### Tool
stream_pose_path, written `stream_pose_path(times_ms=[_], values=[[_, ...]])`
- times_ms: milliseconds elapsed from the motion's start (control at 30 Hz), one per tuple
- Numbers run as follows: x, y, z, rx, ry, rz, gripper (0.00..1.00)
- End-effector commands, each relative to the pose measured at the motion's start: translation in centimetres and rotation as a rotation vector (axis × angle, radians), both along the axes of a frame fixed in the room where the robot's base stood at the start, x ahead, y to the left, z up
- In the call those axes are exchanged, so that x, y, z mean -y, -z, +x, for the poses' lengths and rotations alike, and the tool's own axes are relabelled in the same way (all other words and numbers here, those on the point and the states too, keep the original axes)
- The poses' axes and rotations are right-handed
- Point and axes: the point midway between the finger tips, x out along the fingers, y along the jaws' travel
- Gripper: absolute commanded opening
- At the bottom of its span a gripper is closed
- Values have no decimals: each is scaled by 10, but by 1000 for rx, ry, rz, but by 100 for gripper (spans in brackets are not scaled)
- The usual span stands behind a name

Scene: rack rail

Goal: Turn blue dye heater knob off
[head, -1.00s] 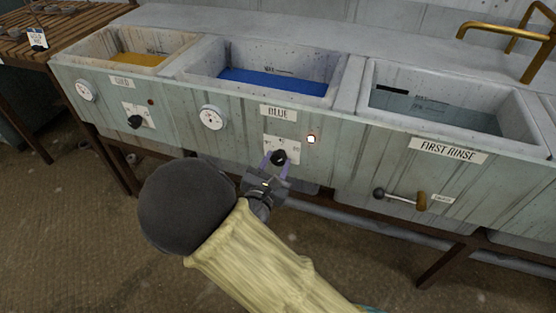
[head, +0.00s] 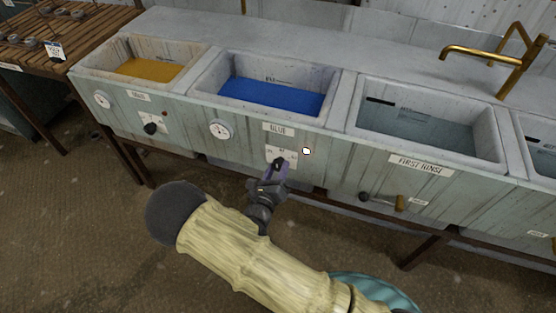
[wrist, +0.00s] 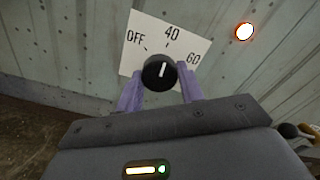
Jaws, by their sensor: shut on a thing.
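The blue heater knob (wrist: 160,72) is black with a white pointer line. It sits on a white dial plate (wrist: 172,40) marked OFF, 40 and 60. The pointer aims up, roughly at 40. My gripper (wrist: 160,88) has its purple fingers on both sides of the knob and is shut on it. The indicator light (wrist: 245,32) is lit white with an orange rim. The blue dye basin (head: 335,92) is above.
The gold basin's knob (head: 151,128) and red light are to the left. A round gauge (head: 219,130) is left of the blue plate. The first rinse basin (head: 350,118) has a lever (head: 385,200) on its front, right of my gripper. Open floor lies below.

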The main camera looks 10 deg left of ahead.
Motion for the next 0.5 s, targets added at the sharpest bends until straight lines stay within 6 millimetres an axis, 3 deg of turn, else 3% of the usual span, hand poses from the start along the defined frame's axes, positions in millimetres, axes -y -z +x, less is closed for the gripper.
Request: stream_pose_path(times_ms=[500], values=[[0,-4,-1,-41,-3,-492,15]])
